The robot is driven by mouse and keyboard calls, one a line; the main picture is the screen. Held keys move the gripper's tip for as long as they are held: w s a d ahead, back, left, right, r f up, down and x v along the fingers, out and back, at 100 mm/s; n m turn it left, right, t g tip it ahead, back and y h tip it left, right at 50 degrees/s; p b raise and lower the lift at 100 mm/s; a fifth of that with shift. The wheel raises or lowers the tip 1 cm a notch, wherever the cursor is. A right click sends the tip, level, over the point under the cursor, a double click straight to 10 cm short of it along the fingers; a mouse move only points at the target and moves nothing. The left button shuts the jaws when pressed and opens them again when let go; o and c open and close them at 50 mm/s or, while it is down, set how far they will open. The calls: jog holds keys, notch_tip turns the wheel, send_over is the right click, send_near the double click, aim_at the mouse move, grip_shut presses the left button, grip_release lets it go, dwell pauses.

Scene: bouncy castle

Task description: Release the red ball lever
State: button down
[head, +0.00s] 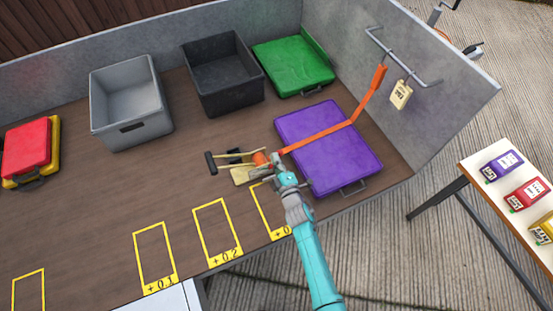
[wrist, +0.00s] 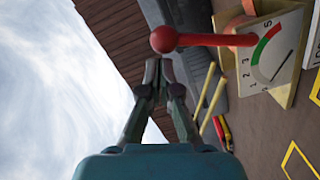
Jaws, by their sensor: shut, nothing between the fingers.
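The red ball lever (wrist: 164,40) shows in the wrist view as a round red ball on a red rod, running right to a cream plate with a dial (wrist: 272,52). My gripper (wrist: 158,66) is shut and empty, its fingertips just below the ball in the picture. I cannot tell whether they touch it. In the head view my gripper (head: 274,159) is at the right side of the device with the cream plate (head: 243,175) and an orange part (head: 261,158).
An orange strap (head: 320,138) crosses the purple case (head: 325,150) toward a wall rail (head: 405,62) with a hanging tag. Grey (head: 130,100) and black (head: 222,75) bins, a green case (head: 292,65) and a red case (head: 27,146) stand behind. The front-left tabletop is mostly clear.

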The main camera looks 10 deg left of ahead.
jog(key=shift+w+d, duration=0.2)
jog(key=shift+d, duration=0.05)
jog(key=shift+w+d, duration=0.1)
dwell(0.4)
